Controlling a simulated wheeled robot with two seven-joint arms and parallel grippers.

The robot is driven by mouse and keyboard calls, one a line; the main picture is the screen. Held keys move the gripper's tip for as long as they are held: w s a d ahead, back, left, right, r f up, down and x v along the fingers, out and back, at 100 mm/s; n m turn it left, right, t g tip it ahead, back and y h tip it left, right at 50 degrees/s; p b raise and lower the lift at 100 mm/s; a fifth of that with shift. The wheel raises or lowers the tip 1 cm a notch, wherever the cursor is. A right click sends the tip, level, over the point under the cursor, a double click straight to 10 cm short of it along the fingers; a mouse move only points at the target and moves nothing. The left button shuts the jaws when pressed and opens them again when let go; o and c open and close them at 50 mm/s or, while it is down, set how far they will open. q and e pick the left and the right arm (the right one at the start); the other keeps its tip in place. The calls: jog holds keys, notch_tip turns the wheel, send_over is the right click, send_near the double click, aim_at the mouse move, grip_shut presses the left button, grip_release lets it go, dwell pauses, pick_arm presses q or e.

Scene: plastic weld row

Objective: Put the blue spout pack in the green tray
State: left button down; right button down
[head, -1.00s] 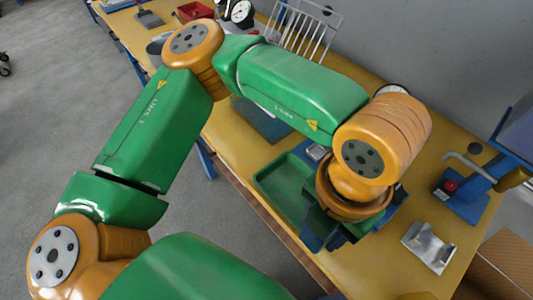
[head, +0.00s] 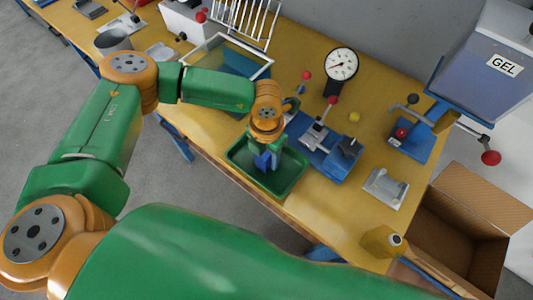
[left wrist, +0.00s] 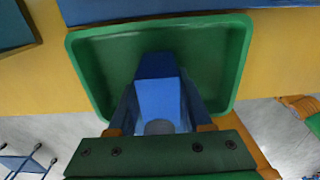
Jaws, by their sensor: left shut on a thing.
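The green tray (head: 239,164) lies on the yellow bench near its front edge. It also fills the middle of the left wrist view (left wrist: 86,82). My left gripper (head: 265,158) points down over the tray. It is shut on the blue spout pack (left wrist: 158,97), which shows between the fingers (left wrist: 160,112). In the head view the pack (head: 264,161) is partly hidden by the gripper. The pack lies within the tray's outline; I cannot tell whether it touches the tray floor. My right gripper is not in view.
A blue fixture with a grey clamp (head: 325,150) stands just right of the tray. A dial gauge (head: 342,65) stands behind it. A metal bracket (head: 384,188), a yellow container (head: 382,242) and an open cardboard box (head: 450,230) lie further right.

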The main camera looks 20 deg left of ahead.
pick_arm(q)
jog(key=shift+f, duration=0.15)
jog(key=shift+c, duration=1.6)
grip_release()
notch_tip(320, 180, up, 12)
jog(key=shift+r+b, duration=0.25)
jog(key=shift+b, duration=0.45)
